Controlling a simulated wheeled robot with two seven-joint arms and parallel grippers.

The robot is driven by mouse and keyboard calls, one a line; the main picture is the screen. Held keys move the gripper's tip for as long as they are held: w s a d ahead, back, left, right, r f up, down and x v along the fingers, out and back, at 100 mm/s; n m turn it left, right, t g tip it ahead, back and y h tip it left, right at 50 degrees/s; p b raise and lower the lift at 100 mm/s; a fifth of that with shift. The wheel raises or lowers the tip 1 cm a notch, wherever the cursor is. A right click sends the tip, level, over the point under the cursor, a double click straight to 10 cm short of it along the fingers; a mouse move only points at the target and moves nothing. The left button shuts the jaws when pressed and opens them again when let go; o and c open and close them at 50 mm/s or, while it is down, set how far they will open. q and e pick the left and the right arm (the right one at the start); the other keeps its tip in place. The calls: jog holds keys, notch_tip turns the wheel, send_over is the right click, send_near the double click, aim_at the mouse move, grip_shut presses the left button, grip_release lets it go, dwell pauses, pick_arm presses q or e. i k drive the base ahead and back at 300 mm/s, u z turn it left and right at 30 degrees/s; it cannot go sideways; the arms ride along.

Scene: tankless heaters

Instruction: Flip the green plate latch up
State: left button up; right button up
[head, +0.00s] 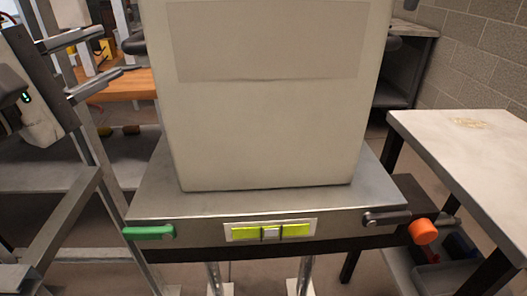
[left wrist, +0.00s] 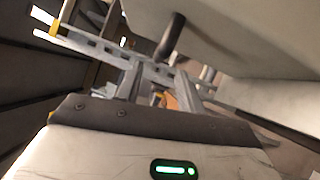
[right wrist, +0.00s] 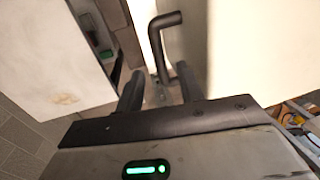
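A green latch lever (head: 149,232) lies flat and level on the left of the steel base plate's front edge (head: 200,221). A dark lever (head: 387,217) lies on the right of that edge. A yellow-green panel (head: 296,230) with a small silver piece (head: 270,233) sits between them. My left gripper (head: 112,52) is open and empty at the upper left, well above and left of the green lever; its fingers also show in the left wrist view (left wrist: 158,68). My right gripper (right wrist: 159,70) is open and empty in the right wrist view.
A large pale heater box (head: 265,130) stands on the plate, with dark side handles, one also in the right wrist view (right wrist: 168,42). An orange knob (head: 423,231) sticks out at right. A white table (head: 465,150) stands at right, and a metal frame (head: 60,220) at left.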

aim_at(168, 233)
jog(key=k, duration=1.5)
